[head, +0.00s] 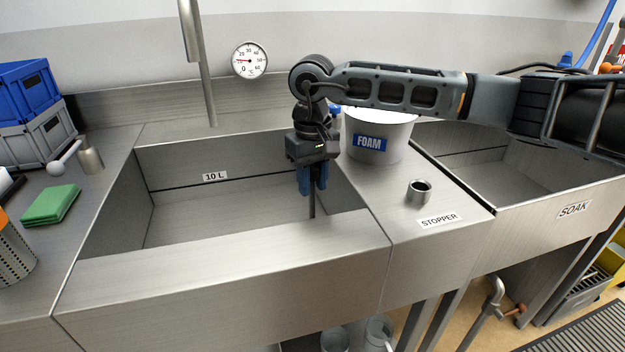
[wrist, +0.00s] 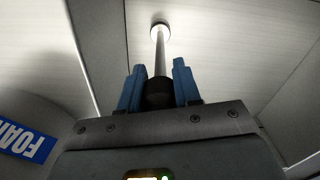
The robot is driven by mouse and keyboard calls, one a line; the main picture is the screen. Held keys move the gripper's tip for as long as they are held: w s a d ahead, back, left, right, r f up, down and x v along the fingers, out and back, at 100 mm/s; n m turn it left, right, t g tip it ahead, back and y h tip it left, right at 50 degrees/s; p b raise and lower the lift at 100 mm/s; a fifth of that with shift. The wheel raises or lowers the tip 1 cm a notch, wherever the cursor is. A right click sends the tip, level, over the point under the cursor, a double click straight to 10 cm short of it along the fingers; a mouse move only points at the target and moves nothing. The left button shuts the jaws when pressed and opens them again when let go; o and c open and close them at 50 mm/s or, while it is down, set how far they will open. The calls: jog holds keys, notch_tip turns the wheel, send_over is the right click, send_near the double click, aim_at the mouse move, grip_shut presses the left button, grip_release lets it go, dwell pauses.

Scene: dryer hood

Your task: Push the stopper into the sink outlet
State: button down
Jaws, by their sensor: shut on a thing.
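My gripper (head: 312,188) points down over the right part of the left sink basin (head: 200,220). Its blue fingers, also in the wrist view (wrist: 158,90), are shut on the dark knob of the stopper (wrist: 159,60). The stopper's thin metal rod runs down from the fingers; in the head view a short dark length of it (head: 312,208) shows before the basin's front wall hides the rest. In the wrist view the rod reaches a pale round ring. I cannot tell whether this is the stopper's foot or the outlet rim, or whether they touch.
A small metal cup (head: 419,192) stands behind the STOPPER label (head: 440,220) on the right ledge. A white FOAM bucket (head: 380,135) stands close right of my gripper. The SOAK basin (head: 500,170) is farther right. A green cloth (head: 50,204) and crates (head: 32,115) lie left.

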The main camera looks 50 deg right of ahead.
aim_at(313, 165)
jog(key=shift+f+b, duration=0.4)
jog(key=shift+f, duration=0.05)
jog(key=c, duration=0.7)
grip_release()
jog(key=shift+r, duration=3.95)
